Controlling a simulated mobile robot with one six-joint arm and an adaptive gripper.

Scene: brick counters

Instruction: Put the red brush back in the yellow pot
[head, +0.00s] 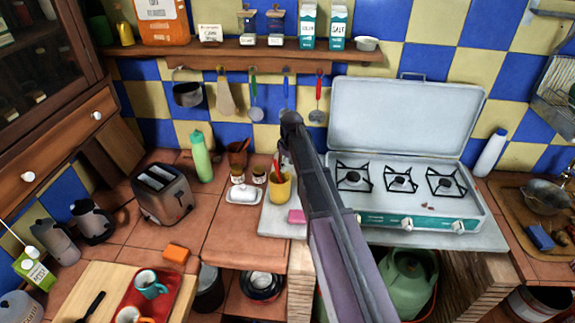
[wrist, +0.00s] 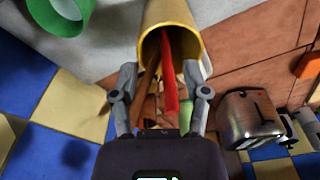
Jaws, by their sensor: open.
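The yellow pot (head: 281,190) stands upright on the pale slab left of the stove. The red brush (head: 276,168) stands in it, its red end sticking up out of the mouth. In the wrist view the pot (wrist: 166,12) is at the top, with its mouth facing me. The red brush (wrist: 169,75) extends from inside the mouth toward me, between my fingers. My gripper (wrist: 163,88) is open, one finger on each side of the red brush, apart from it in the picture. In the head view my gripper (head: 284,150) is above the pot, partly hidden by my arm.
A pink block (head: 297,216) lies in front of the pot. A white butter dish (head: 244,194) and a brown pot (head: 238,153) stand to its left. The stove (head: 400,190) with raised lid is right of my arm. Utensils hang behind, including a red-handled one (head: 318,95).

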